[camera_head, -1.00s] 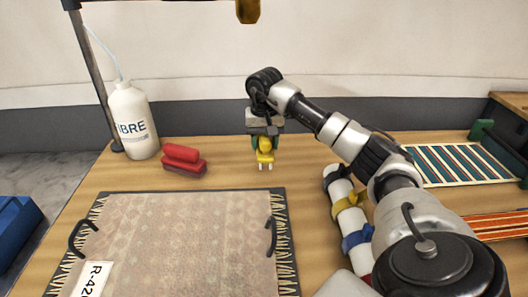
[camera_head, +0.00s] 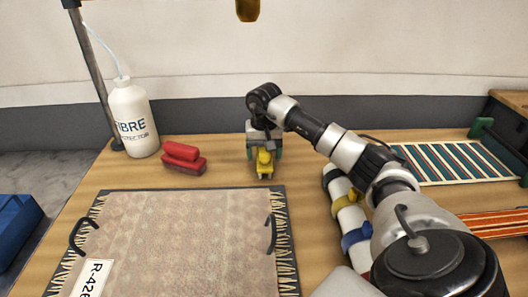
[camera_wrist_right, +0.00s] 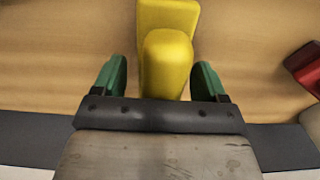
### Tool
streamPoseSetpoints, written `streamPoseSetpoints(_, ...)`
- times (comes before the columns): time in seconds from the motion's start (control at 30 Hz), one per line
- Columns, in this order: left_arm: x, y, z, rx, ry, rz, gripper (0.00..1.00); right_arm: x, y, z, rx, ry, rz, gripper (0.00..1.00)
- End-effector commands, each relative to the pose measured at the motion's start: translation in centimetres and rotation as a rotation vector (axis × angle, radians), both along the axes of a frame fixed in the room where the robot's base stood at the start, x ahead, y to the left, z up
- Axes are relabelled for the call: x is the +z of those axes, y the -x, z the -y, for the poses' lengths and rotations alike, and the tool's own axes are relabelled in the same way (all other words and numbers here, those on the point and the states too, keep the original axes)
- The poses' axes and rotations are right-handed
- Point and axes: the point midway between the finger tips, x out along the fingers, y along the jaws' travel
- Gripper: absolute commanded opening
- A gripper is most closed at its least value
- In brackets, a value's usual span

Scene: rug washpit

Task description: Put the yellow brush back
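The yellow brush (camera_head: 264,158) is at the back middle of the table, behind the brown rug. It appears to rest on the tabletop, though its underside is hard to make out. My right gripper (camera_head: 264,152) is over it, pointing down, with its green fingers on either side. In the right wrist view the yellow brush (camera_wrist_right: 167,55) lies between the fingers of my right gripper (camera_wrist_right: 159,78). The fingers are spread, with a clear gap on the left and a narrow one on the right. My left gripper is not in view.
A red brush (camera_head: 183,158) lies to the left, near a white bottle (camera_head: 133,120) by a metal post. A brown rug (camera_head: 180,240) on a dark board fills the front. A strapped roll (camera_head: 349,218) and a striped rug (camera_head: 455,163) are to the right.

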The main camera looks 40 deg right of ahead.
Motion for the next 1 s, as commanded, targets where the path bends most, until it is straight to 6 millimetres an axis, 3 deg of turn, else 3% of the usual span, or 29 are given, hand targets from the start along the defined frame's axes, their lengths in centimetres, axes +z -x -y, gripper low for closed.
streamPoseSetpoints(0.3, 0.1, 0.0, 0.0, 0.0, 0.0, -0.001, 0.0, 1.0, -0.1, 0.0, 0.0, 0.001, 0.002, 0.73)
streamPoseSetpoints(0.7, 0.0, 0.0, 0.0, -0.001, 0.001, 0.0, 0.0, 9.1, -0.1, 0.0, 0.0, 0.0, 0.004, 0.73)
streamPoseSetpoints(1.0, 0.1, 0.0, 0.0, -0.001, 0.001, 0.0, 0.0, 12.2, 0.0, 0.0, 0.0, -0.001, 0.001, 0.73)
